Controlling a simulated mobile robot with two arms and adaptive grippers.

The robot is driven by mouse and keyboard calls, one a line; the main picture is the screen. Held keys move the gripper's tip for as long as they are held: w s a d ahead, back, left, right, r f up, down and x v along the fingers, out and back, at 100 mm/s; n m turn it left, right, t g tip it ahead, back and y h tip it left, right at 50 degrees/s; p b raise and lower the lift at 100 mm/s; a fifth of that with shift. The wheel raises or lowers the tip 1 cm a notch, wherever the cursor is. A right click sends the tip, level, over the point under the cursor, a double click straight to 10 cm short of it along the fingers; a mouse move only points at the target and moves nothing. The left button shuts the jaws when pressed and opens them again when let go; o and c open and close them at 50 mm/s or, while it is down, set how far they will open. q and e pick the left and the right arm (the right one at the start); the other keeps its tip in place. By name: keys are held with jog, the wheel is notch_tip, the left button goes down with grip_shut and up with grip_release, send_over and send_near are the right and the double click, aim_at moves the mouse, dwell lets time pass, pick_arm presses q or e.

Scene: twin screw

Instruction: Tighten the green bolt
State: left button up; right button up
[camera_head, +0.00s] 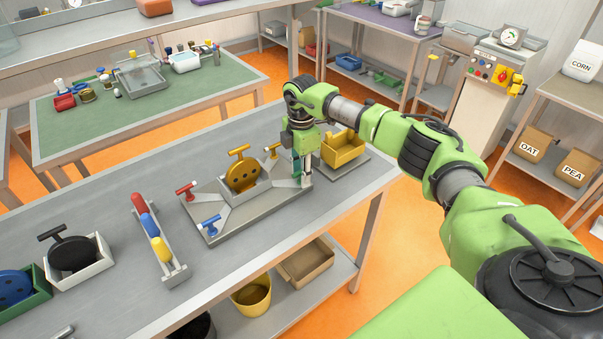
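A grey fixture plate (232,226) on the workbench carries an upright yellow disc (242,174) with a yellow handle on top. T-handled bolts stand around it: a red one (186,190), a blue one (210,223) and a yellow one (272,151). A dark green piece (297,166), likely the green bolt, shows at the plate's right corner. My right gripper (306,176) points straight down over that corner, right beside the green piece. Its fingers partly hide the green piece, and whether they are closed around it is unclear. My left gripper is out of view.
A yellow bin (343,151) stands close to the right of my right gripper. A rack with red, blue and yellow pieces (176,275) lies left of the fixture. A white tray (84,274) holds a black disc. Bare bench lies in front of the fixture.

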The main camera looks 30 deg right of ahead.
jog(key=shift+r, duration=0.1)
notch_tip(320, 180, up, 12)
dwell(0.5)
jog(key=shift+f, duration=0.2)
dwell(0.3)
